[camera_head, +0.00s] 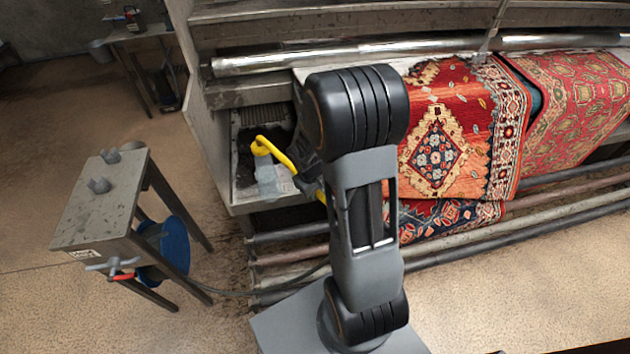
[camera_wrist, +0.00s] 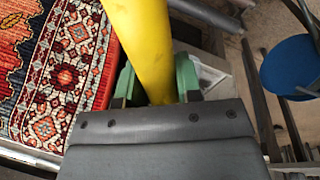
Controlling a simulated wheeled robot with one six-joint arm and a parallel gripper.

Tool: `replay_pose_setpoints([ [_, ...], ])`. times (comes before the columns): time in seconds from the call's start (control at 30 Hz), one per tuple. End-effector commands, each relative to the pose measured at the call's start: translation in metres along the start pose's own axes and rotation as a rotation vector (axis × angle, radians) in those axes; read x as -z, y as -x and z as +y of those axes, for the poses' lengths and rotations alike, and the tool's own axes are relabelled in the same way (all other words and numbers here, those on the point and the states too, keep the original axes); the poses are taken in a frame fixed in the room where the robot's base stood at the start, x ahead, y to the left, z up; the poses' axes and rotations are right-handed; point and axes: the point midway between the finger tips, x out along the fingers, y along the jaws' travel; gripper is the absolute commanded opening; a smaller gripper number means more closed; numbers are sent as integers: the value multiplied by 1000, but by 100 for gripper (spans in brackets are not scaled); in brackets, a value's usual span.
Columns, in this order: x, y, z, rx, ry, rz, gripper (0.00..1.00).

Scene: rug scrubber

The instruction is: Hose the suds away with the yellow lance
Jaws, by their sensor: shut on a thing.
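The yellow lance (camera_head: 277,152) shows left of my arm in the head view, its bent end over a recess at the machine's left end. In the wrist view the lance (camera_wrist: 143,40) runs between the green finger pads of my gripper (camera_wrist: 157,80), which is shut on it. In the head view my arm hides most of the gripper. The red patterned rug (camera_head: 450,145) hangs over the machine's front, right of the lance; its border (camera_wrist: 72,65) shows at left in the wrist view. I cannot make out suds on the visible rug.
A pale translucent container (camera_head: 268,180) sits in the recess, close under the lance. A grey metal stand (camera_head: 105,200) with a red-handled tap (camera_head: 122,277) and a blue disc-shaped thing (camera_head: 172,240) is at left. A dark hose (camera_head: 235,293) crosses the floor. Long pipes (camera_head: 500,222) run below the rug.

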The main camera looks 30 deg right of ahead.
Motion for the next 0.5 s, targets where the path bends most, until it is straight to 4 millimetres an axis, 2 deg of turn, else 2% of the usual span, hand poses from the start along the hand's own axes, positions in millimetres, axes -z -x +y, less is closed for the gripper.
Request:
replay_pose_setpoints([
  [0.5,14,1,10,-2,9,6,0],
])
